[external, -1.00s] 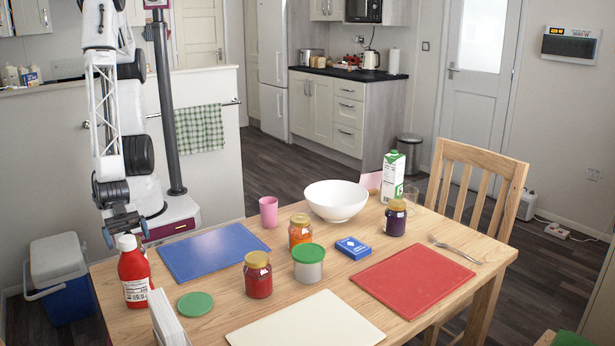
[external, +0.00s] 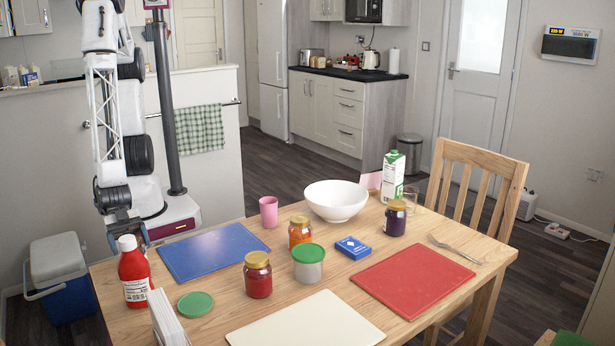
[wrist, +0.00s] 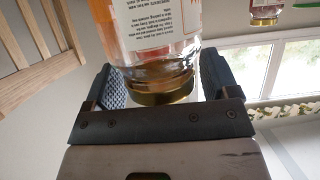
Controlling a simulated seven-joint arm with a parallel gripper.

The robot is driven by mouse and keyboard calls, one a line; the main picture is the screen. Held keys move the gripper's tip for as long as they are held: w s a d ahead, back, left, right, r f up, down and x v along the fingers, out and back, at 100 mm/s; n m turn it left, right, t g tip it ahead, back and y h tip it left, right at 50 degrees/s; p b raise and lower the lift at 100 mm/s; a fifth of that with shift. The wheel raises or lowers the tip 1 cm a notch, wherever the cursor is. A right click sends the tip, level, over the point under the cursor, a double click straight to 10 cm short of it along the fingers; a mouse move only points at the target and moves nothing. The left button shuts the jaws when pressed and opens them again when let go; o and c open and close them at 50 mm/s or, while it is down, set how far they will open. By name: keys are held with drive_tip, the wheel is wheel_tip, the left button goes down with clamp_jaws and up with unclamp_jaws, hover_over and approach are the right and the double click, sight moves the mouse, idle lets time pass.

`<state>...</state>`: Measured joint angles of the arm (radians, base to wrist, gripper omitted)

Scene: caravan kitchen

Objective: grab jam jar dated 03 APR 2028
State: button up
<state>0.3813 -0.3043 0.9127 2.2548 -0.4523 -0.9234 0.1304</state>
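In the wrist view, which is upside down, a glass jar (wrist: 165,68) with a gold lid, orange-red tint and printed label lies between my gripper's fingers (wrist: 157,85). Contact is not clear, and no date is readable. In the external view my gripper (external: 125,228) points down at the table's back left, just behind the red sauce bottle (external: 135,272), which hides what is below it.
A green-lidded tin (external: 308,268), blue box (external: 353,248), white bowl (external: 336,201), pink cup (external: 268,213) and carton (external: 392,178) stand on the table. Blue (external: 208,252), cream (external: 305,325) and red (external: 412,282) boards lie flat. A wooden chair (external: 475,185) stands at the right.

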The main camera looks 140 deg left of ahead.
drive_tip(key=c, duration=1.2)
drive_tip(key=shift+r, duration=0.2)
drive_tip(key=shift+r, duration=0.9)
drive_tip(key=shift+s+a+r, duration=0.1)
drive_tip(key=shift+s+r, duration=0.25)
drive_tip(key=shift+r, duration=0.4)
drive_tip(key=s+a+r, duration=0.1)
drive_tip(key=s+a, duration=0.2)
drive_tip(key=s, duration=0.9)
drive_tip(key=shift+s, duration=0.3)
drive_tip(key=shift+s+a+r, duration=0.15)
drive_tip(key=shift+c, duration=0.6)
drive_tip(key=shift+s+a, duration=0.2)
drive_tip(key=shift+s, duration=0.65)
drive_tip(key=shift+s, duration=0.1)
